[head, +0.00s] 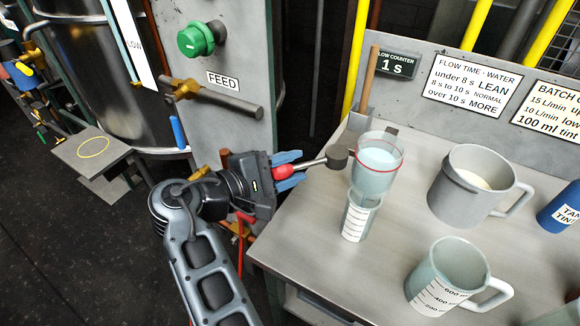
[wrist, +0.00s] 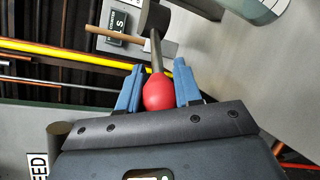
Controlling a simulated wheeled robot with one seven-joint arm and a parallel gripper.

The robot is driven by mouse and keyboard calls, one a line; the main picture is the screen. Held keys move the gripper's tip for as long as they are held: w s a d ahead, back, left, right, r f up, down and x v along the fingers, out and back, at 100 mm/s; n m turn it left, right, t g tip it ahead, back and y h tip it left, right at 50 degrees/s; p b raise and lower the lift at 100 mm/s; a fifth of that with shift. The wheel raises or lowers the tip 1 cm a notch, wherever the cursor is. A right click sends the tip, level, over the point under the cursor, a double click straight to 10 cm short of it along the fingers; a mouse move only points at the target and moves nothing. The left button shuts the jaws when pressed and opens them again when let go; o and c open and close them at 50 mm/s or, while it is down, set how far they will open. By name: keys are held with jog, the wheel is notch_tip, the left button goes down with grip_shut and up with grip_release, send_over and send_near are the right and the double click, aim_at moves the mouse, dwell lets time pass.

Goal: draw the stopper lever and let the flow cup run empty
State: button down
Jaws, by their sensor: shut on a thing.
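My gripper (head: 288,171) is shut on the red knob of the stopper lever (head: 312,163). In the wrist view the red knob (wrist: 159,92) sits between the two blue fingers (wrist: 158,84). The lever's grey rod runs right to a dark block beside the flow cup. The flow cup (head: 377,162) is clear with a red line near its rim and holds pale blue liquid. A clear graduated cylinder (head: 356,222) stands below the cup. The flow counter (head: 396,65) reads 1 s. The cup's outlet is hidden.
A grey jug (head: 468,190) with pale contents and a clear graduated jug (head: 440,283) stand to the right on the bench (head: 310,245). A blue container (head: 562,207) is at the right edge. A FEED panel with a green knob (head: 195,40) and a grey-handled valve (head: 225,101) rises behind my arm.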

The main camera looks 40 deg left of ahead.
jog(key=c, duration=1.1)
grip_release()
jog(key=shift+a+f, duration=0.2)
jog(key=shift+a, duration=0.05)
jog(key=o, duration=0.3)
jog(key=shift+d+r, duration=0.1)
jog(key=shift+v, duration=3.9)
